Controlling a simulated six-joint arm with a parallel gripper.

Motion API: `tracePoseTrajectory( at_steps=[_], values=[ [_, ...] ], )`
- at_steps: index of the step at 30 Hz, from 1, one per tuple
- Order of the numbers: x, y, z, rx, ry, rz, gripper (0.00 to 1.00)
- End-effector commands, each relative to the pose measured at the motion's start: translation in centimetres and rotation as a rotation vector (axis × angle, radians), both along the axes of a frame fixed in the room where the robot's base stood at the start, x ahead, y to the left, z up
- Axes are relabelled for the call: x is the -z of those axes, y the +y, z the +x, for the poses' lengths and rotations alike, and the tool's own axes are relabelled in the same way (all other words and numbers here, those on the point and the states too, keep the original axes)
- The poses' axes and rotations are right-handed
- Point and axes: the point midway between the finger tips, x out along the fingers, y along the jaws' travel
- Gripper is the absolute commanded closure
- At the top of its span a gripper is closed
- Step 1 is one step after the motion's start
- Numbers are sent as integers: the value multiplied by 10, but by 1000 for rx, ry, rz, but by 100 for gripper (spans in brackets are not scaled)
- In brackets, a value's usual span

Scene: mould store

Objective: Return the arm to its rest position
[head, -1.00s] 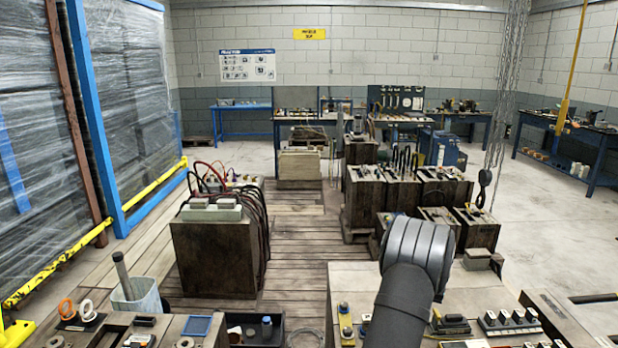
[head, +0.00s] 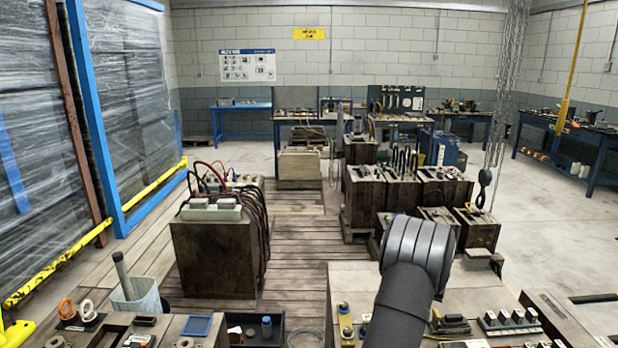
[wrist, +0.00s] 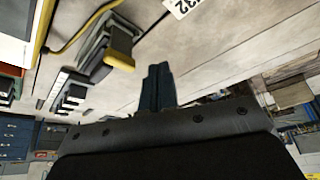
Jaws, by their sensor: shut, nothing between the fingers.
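My gripper (wrist: 158,85) shows in the wrist view as dark fingers close together past the broad dark wrist housing. It is shut with nothing between the fingers. Behind the fingertips is a pale bench surface, and they appear apart from any object. In the head view my dark arm link rises at the lower right over the pale bench top (head: 350,281); the gripper itself does not show there.
Switch blocks (head: 508,320) and small parts lie on the bench beside the arm. Large dark mould blocks (head: 213,255) stand beyond. A chain hook (head: 484,180) hangs at the right.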

Motion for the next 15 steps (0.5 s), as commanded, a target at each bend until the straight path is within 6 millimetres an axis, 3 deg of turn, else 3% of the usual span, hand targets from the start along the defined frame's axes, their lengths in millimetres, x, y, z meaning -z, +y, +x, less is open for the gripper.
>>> tracePoseTrajectory(
  at_steps=[7,9,15],
  values=[
    [-49,0,0,0,-3,-1,100],
    [-26,1,-1,0,5,3,100],
    [14,0,-1,0,3,2,100]
  ],
)
